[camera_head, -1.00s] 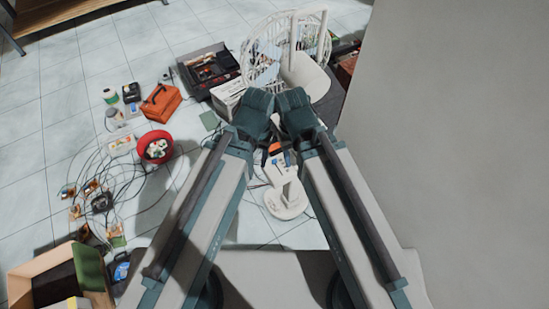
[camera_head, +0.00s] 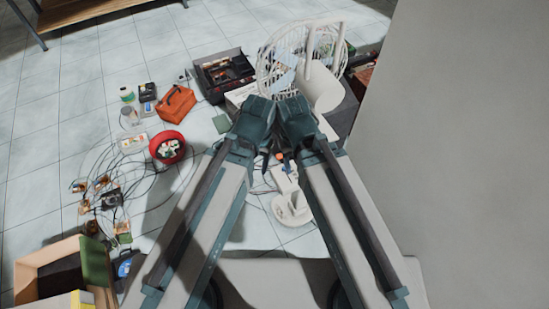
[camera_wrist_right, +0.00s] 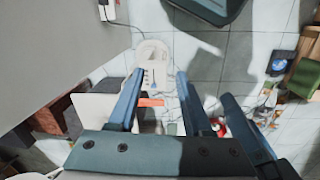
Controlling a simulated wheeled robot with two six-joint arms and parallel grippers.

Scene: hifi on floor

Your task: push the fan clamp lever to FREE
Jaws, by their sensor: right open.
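The white fan base (camera_head: 292,209) stands on the tiled floor below my grippers in the head view. It also shows in the right wrist view (camera_wrist_right: 153,52). A small orange part (camera_head: 280,157), possibly the clamp lever, sits by the fan's neck, partly hidden by my grippers. In the right wrist view the orange part (camera_wrist_right: 151,102) lies between the fingers. My right gripper (camera_head: 292,158) is open, its fingertips (camera_wrist_right: 160,74) either side of the fan in that picture; contact cannot be told. My left gripper (camera_head: 264,152) is close beside it; its finger gap is unclear.
An open dark case (camera_head: 222,72), orange bag (camera_head: 176,103), red bowl (camera_head: 167,147), and tangled cables lie left. A cardboard box (camera_head: 50,258) is front left. A grey wall (camera_head: 460,150) bounds the right.

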